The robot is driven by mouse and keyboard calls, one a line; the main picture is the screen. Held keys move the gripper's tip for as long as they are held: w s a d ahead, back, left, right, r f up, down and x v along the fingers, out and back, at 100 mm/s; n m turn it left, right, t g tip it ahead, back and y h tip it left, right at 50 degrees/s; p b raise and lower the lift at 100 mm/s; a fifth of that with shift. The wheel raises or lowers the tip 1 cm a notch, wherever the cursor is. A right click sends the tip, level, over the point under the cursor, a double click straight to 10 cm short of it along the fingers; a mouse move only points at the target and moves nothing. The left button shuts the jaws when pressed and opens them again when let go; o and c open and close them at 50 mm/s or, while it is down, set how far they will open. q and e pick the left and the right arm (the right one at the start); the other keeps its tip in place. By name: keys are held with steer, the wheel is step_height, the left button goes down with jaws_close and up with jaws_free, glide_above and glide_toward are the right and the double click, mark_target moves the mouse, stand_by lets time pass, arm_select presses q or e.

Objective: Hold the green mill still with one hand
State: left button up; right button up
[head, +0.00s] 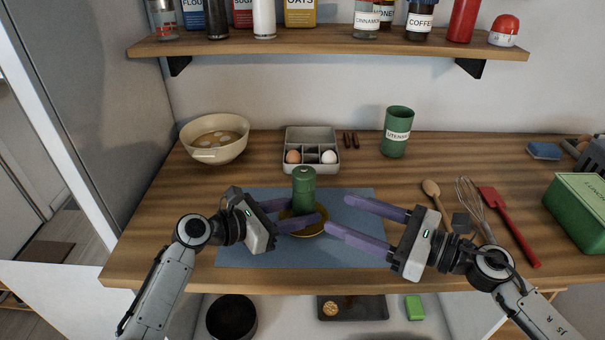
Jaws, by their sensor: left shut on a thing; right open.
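The green mill (304,188) stands upright in the middle of the counter, over a yellowish-brown dish (307,231) on a blue mat (345,250). My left gripper (302,212) comes in from the left with its purple fingers on either side of the mill's lower body and is shut on it. The near finger hides part of the dish and the mill's base. My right gripper (338,214) is open and empty, with its fingers spread and pointing left, just right of the mill and apart from it.
Behind are a cream bowl (214,139), a grey tray with eggs (312,136) and a green utensil pot (397,132). A wooden spoon (431,188), whisk (470,199), red spatula (510,226) and green box (580,207) lie right. A shelf (330,43) with jars hangs above.

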mark_target(314, 181)
steer(key=shift+t, duration=0.4)
steer(key=w+a, duration=0.3)
steer(key=w+a+r, duration=0.1)
steer(key=w+a, duration=0.2)
steer(key=w+a+r, duration=0.1)
steer(key=w+a, duration=0.2)
steer(key=shift+a+r, duration=0.1)
steer(key=shift+r, duration=0.15)
steer(key=c, duration=1.1)
steer(key=shift+o, duration=0.2)
steer(key=shift+m, duration=0.3)
steer(key=shift+w+f+t+h, duration=0.1)
steer(key=shift+f+t+h, duration=0.05)
steer(key=shift+t+h, duration=0.15)
steer(key=shift+m+t, duration=0.3)
